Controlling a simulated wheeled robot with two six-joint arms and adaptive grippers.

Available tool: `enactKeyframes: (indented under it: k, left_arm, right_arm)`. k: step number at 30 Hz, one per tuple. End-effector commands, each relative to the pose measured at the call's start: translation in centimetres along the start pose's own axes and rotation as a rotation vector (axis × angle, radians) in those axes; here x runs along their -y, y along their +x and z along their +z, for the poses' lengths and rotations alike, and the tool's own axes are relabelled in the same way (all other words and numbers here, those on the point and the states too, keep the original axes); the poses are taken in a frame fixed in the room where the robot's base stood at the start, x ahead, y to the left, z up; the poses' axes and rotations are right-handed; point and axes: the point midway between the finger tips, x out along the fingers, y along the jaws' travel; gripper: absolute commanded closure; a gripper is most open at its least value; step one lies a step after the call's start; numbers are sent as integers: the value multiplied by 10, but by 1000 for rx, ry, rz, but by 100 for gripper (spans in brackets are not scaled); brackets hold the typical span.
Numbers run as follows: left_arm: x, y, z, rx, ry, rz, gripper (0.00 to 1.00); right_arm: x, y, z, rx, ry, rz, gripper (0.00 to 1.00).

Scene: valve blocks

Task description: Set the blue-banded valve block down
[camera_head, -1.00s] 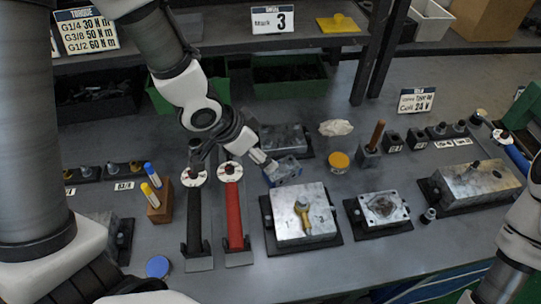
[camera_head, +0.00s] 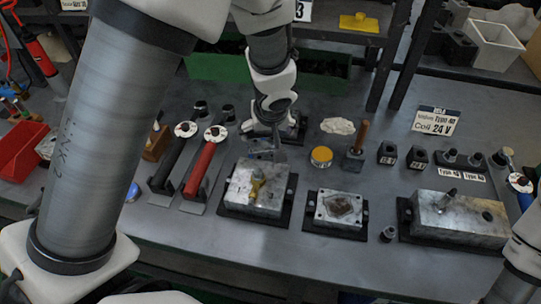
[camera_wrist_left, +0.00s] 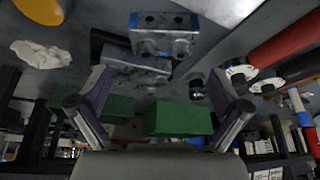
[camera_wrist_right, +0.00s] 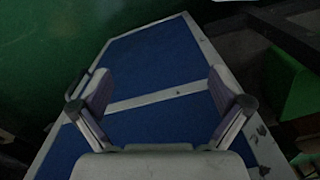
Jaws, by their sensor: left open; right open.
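The blue-banded valve block (camera_wrist_left: 163,38) appears in the left wrist view as a small grey block with blue on its upper face and round ports on its near side. In the head view it is a small bluish-grey shape (camera_head: 266,154) behind the large grey block with the yellow fitting (camera_head: 256,187). It appears to rest on the bench. My left gripper (camera_wrist_left: 160,95) is open and empty, with the valve block beyond its fingertips. In the head view, its fingertips are hard to make out. My right gripper (camera_wrist_right: 160,92) is open and empty above a blue panel.
A yellow jar (camera_head: 321,156) and white cloth (camera_head: 338,126) lie right of the valve block. A grey block (camera_wrist_left: 140,66) on a dark base and green bins (camera_wrist_left: 180,118) are close to my left gripper.

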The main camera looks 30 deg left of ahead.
Motion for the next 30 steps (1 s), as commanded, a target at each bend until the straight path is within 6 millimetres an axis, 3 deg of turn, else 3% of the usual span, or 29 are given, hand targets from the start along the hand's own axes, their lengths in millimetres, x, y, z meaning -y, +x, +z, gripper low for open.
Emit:
enactKeyframes:
  k: [3, 8, 14, 22, 23, 27, 30]
  left_arm:
    - [0, 21, 3, 1, -13, -3, 0]
    - [0, 38, 4, 1, -11, -3, 0]
    - [-2, 74, 7, 1, -11, -2, 0]
    - [-1, 78, 5, 0, -10, -2, 0]
    - [-1, 78, 5, 0, -10, -2, 7]
    - [-1, 78, 5, 0, -9, -2, 57]
    - [-2, 77, 5, -1, -10, -1, 73]
  right_arm:
    - [0, 16, 0, 0, -1, 0, 0]
    - [0, 27, 0, 1, -1, 0, 0]
    - [0, 46, 0, 1, -1, 0, 0]
    - [0, 45, 0, 0, -1, 0, 0]
    - [0, 45, 0, 0, -1, 0, 0]
    - [0, 45, 0, 0, -1, 0, 0]
    - [0, 45, 0, 0, -1, 0, 0]
